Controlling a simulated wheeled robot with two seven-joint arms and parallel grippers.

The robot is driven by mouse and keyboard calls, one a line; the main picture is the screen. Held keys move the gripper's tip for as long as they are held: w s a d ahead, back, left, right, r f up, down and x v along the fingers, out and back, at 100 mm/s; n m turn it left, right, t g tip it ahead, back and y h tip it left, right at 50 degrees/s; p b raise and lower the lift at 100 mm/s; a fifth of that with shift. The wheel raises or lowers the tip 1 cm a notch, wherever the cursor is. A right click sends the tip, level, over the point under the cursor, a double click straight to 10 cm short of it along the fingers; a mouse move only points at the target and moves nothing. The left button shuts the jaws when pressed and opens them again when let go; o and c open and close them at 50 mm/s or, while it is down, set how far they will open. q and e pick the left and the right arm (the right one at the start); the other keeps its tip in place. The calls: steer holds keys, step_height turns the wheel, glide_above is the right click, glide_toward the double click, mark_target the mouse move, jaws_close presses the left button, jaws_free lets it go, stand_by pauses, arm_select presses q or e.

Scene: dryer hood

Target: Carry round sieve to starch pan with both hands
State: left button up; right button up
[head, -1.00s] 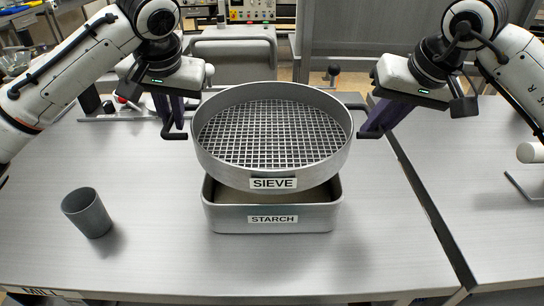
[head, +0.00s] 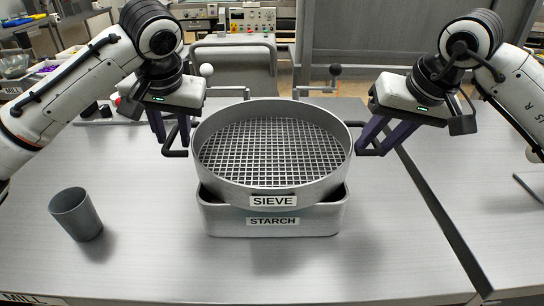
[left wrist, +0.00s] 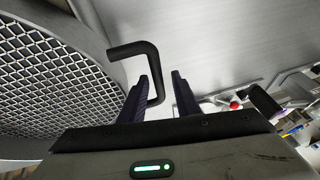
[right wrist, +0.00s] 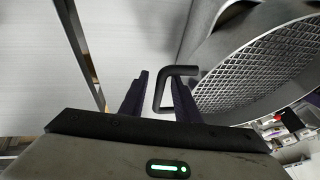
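The round grey sieve (head: 272,186), labelled SIEVE, sits on top of the rectangular starch pan (head: 230,220), covering most of its opening. It looks about level. My left gripper (head: 170,130) is open at the sieve's left black handle (head: 168,152). In the left wrist view the fingers (left wrist: 163,85) stand apart, with the handle (left wrist: 130,48) near one finger. My right gripper (head: 372,146) is open at the right handle; in the right wrist view that handle (right wrist: 163,85) lies between the spread fingers (right wrist: 158,85). The pan's inside is hidden by the sieve.
A grey cup (head: 76,214) stands on the table at the left. A grey container or cart with a rail (head: 235,62) is behind the table. A seam runs between the table (head: 400,250) and the surface at the right. The front middle is clear.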

steer(key=shift+r, duration=0.15)
arm_select(q)
steer(key=v, duration=1.2)
arm_select(e)
steer(key=v, duration=1.1)
steer(key=shift+s+r, duration=0.15)
steer(key=shift+r, duration=0.15)
steer(key=shift+d, duration=0.15)
arm_select(q)
steer(key=shift+f, duration=0.1)
arm_select(e)
steer(key=shift+f, duration=0.1)
